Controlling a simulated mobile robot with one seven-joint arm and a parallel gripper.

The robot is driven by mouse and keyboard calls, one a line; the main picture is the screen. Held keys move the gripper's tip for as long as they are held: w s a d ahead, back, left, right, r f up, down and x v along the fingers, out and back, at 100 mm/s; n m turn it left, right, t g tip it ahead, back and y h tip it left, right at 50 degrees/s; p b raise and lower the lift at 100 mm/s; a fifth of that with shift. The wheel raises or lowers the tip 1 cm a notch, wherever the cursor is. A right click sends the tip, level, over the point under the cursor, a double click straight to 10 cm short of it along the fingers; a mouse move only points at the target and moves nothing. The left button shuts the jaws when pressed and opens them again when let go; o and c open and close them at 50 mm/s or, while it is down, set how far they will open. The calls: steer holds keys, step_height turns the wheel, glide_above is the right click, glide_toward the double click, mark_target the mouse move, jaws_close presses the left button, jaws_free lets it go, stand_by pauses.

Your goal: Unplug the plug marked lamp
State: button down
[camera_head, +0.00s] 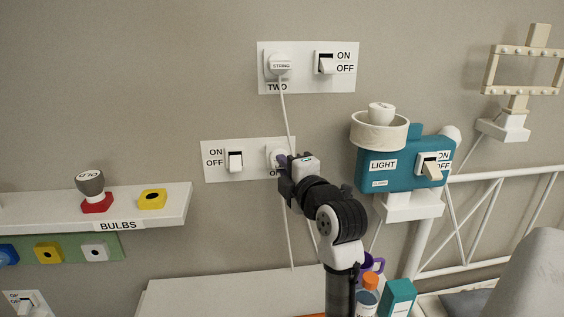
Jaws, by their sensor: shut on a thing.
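My gripper (283,163) is at the lower white wall plate (216,174), shut on a white plug (275,156) at the plate's right end. My gripper covers most of this plug, so no marking on it can be read. I cannot tell whether it is fully seated in the socket. Another white plug (280,65), marked STRING, sits in the upper wall plate (300,85), labelled TWO, with a cord hanging down.
Each plate has an ON/OFF switch, upper (326,66) and lower (235,161). A teal LIGHT box (400,178) is close on the right. A BULBS shelf (150,207) is at left. Bottles and a teal carton (398,298) stand below, beside my arm.

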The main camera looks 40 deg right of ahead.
steer(key=shift+s+a, duration=0.25)
steer(key=shift+s, duration=0.15)
steer(key=shift+s+a+b, duration=0.35)
steer(key=shift+s, duration=0.2)
steer(key=shift+s+a+b, duration=0.3)
steer(key=shift+s, duration=0.2)
